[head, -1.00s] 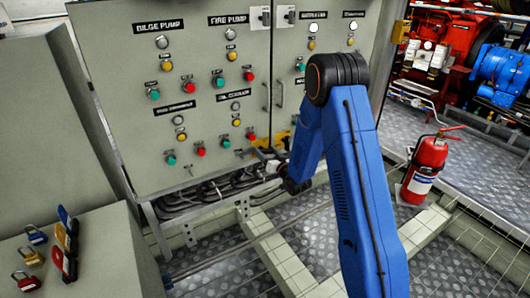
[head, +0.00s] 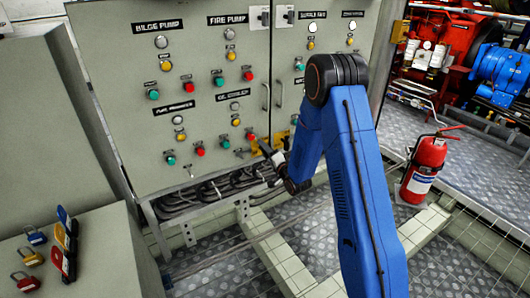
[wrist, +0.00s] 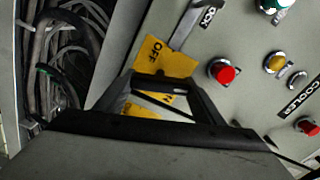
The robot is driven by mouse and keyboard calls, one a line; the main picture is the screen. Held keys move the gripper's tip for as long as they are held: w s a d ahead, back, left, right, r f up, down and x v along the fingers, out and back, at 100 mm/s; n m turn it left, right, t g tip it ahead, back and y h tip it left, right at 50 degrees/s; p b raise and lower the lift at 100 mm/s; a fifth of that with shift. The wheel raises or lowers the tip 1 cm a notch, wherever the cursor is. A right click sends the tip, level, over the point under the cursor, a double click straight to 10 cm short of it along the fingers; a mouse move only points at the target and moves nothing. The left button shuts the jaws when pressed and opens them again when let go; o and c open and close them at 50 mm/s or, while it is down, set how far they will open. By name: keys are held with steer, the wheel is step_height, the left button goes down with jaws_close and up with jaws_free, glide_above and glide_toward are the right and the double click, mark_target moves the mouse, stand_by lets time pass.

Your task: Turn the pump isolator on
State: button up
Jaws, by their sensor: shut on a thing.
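The isolator is on the lower part of the grey panel, with a yellow plate (wrist: 165,58) marked OFF in the wrist view. More yellow with partly hidden lettering shows between my fingers. My gripper (wrist: 165,98) is in front of this plate and shut on the isolator's handle, which the fingers mostly hide. In the head view my gripper (head: 262,146) reaches the panel's lower edge, just below the red button of the lower row. I cannot read the handle's exact angle.
The grey control panel (head: 200,70) carries several buttons and lamps; a red button (wrist: 222,71) is close beside my gripper. Cables (head: 215,188) run below. Padlocks (head: 35,236) lie on the left cabinet. A fire extinguisher (head: 423,170) stands at right.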

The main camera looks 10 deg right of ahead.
steer(key=shift+f+m, duration=0.1)
steer(key=shift+m, duration=1.9)
steer(key=o, duration=1.1)
steer(key=shift+d, duration=0.1)
steer(key=shift+c, duration=0.2)
steer(key=shift+s, duration=0.1)
steer(key=v, duration=1.7)
steer(key=shift+s, duration=0.1)
